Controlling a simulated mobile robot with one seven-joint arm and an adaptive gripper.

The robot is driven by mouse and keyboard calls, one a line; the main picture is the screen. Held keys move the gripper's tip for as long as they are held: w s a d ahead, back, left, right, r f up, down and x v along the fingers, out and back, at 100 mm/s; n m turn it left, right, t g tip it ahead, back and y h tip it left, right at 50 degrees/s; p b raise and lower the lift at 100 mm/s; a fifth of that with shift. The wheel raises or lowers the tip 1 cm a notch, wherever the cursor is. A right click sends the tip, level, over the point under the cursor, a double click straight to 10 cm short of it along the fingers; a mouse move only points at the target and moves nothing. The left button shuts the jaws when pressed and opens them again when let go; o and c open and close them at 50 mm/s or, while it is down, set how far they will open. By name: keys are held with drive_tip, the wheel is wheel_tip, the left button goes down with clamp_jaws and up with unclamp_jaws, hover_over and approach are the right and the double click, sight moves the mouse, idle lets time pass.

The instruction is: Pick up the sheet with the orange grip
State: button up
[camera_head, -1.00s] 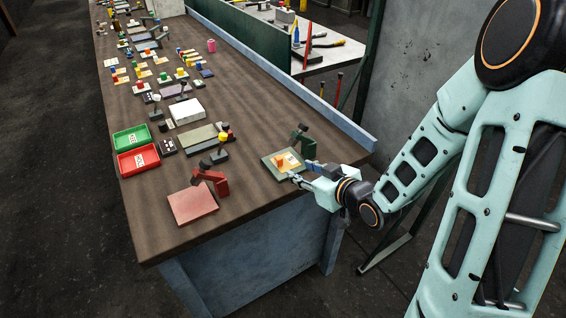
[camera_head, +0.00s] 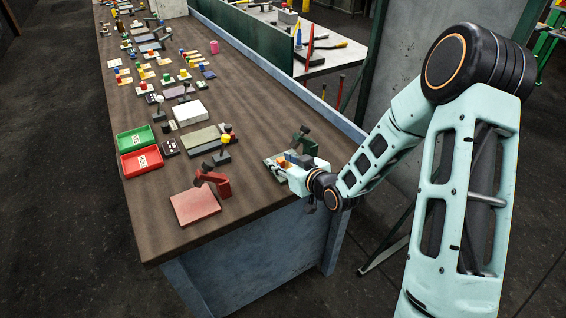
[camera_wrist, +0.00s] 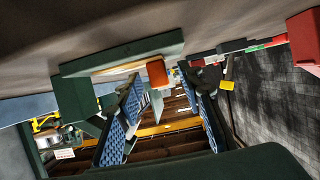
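The orange grip (camera_wrist: 157,73) shows as a small block on a pale sheet (camera_wrist: 125,69) in the wrist view. The sheet lies on the plate of a dark green stand (camera_wrist: 130,52). In the head view, the green stand (camera_head: 303,141) is near the table's right edge, and my gripper mostly covers its plate and the sheet. My gripper (camera_head: 286,164) is low over that plate. In the wrist view its two blue-padded fingers (camera_wrist: 160,84) are apart, with the orange grip at the gap between their tips. I cannot tell whether either finger touches it.
A red stand with a plate (camera_head: 195,207) stands at the table's near end. Green (camera_head: 135,139) and red (camera_head: 141,161) trays lie at the left edge. A white box (camera_head: 188,112) and several small stands fill the far side. Bare wood lies between the red and green stands.

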drive_tip(key=shift+w+a+f, duration=0.15)
drive_tip(key=shift+w+a, duration=0.05)
drive_tip(key=shift+c, duration=0.5)
clamp_jaws()
